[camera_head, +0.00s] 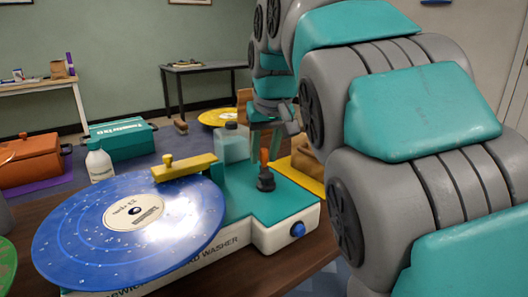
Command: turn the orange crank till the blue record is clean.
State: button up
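The blue record (90,235) lies flat on the record washer (275,205), which has a teal top and white sides. Pale specks are scattered over the record's surface, and its label is cream. A yellow bar (185,167) with a small knob reaches over the record's far edge. My gripper (265,142) points down at this orange piece. Its fingers are small and partly covered, so I cannot tell whether they grip it.
A blue knob (298,229) sits on the washer's front. A clear tank (231,143) stands behind it, and a white bottle (99,165) stands behind the record. An orange case (30,158), a teal box (120,140) and a yellow record (220,117) lie farther back. My arm blocks the right side.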

aim_at(268, 172)
jog(key=shift+o, duration=1.1)
jog(key=v, duration=0.7)
jog(key=shift+s+r, duration=0.2)
jog(key=shift+r, duration=0.15)
dwell(0.4)
